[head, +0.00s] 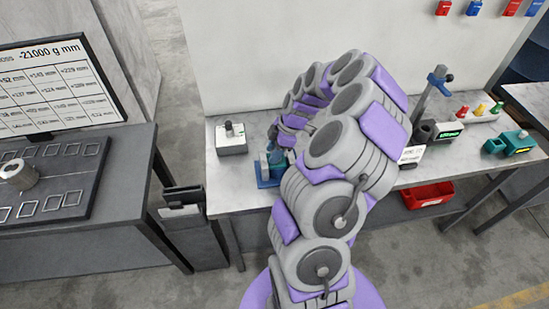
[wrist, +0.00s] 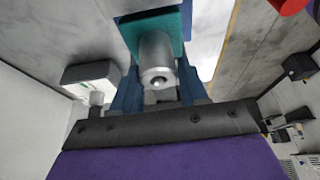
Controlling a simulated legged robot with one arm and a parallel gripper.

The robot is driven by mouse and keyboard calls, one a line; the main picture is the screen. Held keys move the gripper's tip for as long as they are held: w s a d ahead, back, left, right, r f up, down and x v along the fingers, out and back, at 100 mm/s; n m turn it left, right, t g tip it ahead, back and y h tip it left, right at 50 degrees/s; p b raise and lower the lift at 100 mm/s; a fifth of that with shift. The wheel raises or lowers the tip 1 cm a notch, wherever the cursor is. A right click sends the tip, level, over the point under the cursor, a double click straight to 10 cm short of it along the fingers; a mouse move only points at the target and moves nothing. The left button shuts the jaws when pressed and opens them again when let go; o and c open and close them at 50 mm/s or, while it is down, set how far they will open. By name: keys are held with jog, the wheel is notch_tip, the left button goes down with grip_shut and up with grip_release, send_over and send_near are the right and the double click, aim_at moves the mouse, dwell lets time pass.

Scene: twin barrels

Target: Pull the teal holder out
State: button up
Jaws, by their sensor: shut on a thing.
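The teal holder shows in the wrist view as a teal block (wrist: 166,19) with a silver cylinder (wrist: 156,55) pointing toward the camera. My gripper (wrist: 157,72) is shut on it, with one blue finger on each side of the cylinder. The exact contact points are partly hidden by the cylinder and the dark palm. In the head view, the holder (head: 290,156) is a small teal patch at the end of my arm, largely covered by the arm. A blue base (head: 267,183) stands just below it near the table's front edge.
A white box with a dark knob (head: 231,139) stands on the white table (head: 230,193) left of my gripper. A blue post stand (head: 428,95), a teal device (head: 519,143) and colored knobs stand to the right. A red bin (head: 428,195) is lower right; a dark desk (head: 130,180) is left.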

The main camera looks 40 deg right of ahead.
jog(key=shift+s+d+f, duration=0.1)
jog(key=shift+d, duration=0.5)
jog(key=c, duration=0.5)
jog(key=shift+a, duration=0.15)
jog(key=shift+r, duration=0.25)
jog(key=shift+r, duration=0.5)
jog(key=shift+r, duration=3.05)
